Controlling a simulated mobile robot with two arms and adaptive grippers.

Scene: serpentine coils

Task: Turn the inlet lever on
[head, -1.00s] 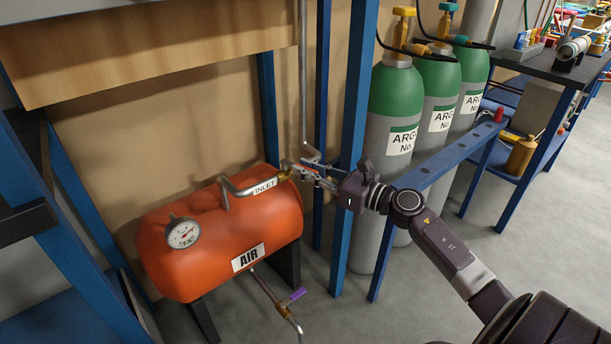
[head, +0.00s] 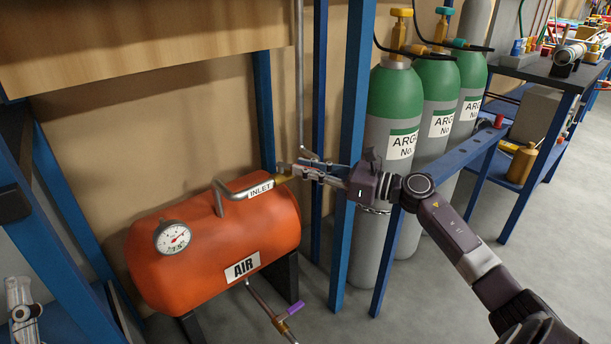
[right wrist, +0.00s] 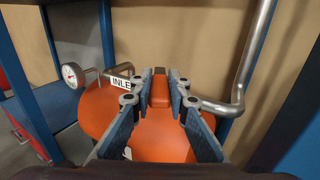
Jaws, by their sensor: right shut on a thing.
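The orange air tank (head: 215,240) lies on its side on dark legs, with a gauge and an AIR label. Its bent inlet pipe, labelled INLET (head: 235,197), runs right to a brass fitting by my right gripper (head: 302,172). In the right wrist view, the fingers of this gripper (right wrist: 160,100) are on both sides of a short orange inlet lever (right wrist: 160,90) and shut on it. In the head view the fingers mostly hide the lever.
A blue post (head: 352,150) stands close behind my right gripper. Green-topped argon cylinders (head: 395,90) stand to the right behind a blue rail. A purple-handled valve (head: 293,308) hangs below the tank. Blue shelving (head: 75,210) is at the left.

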